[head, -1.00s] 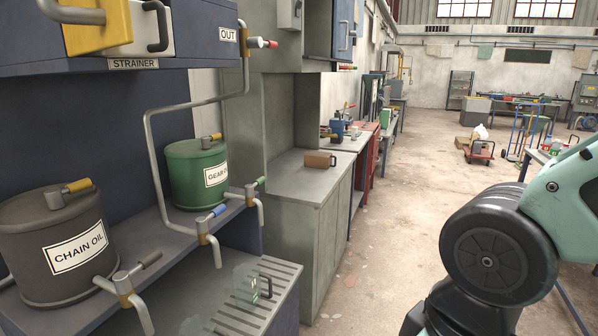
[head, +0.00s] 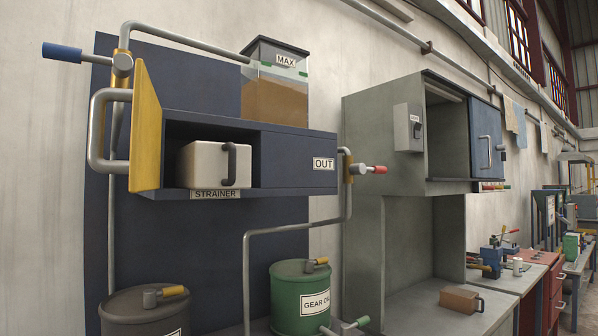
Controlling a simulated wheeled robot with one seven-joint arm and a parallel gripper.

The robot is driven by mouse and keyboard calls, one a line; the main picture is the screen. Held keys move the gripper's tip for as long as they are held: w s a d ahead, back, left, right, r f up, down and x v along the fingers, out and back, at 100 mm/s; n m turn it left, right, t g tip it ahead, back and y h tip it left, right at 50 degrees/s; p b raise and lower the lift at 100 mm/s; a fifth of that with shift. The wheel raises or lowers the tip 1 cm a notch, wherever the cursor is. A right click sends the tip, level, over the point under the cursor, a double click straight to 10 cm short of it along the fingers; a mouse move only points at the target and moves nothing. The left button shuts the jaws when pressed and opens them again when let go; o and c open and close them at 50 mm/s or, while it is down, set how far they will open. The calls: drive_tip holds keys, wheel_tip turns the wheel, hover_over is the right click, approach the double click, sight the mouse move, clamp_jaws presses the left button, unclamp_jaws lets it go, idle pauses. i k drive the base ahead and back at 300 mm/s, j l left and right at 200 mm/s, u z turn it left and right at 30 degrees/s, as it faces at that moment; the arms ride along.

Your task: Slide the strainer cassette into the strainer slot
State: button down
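The strainer cassette (head: 205,164) is a pale box with a dark handle (head: 231,164) on its front. It sits inside an open bay in the dark blue cabinet, above the STRAINER label (head: 216,194). Its front shows near the bay opening; how deep its back reaches is hidden. The yellow door (head: 146,128) with a grey handle stands swung open at the left of the bay. My gripper is not in view.
A tank marked MAX (head: 276,85) stands on the cabinet. A pipe with a red-tipped valve (head: 372,169) is at its right, near the OUT label. A black drum (head: 125,312) and green drum (head: 297,297) stand below. A grey cupboard (head: 372,140) is at the right.

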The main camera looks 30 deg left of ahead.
sight(200, 166)
drive_tip(key=l+u, duration=0.15)
drive_tip(key=u, duration=0.3)
drive_tip(key=i+l+u, duration=0.1)
drive_tip(key=u, duration=0.35)
drive_tip(key=l+u, duration=0.25)
drive_tip(key=u, duration=0.25)
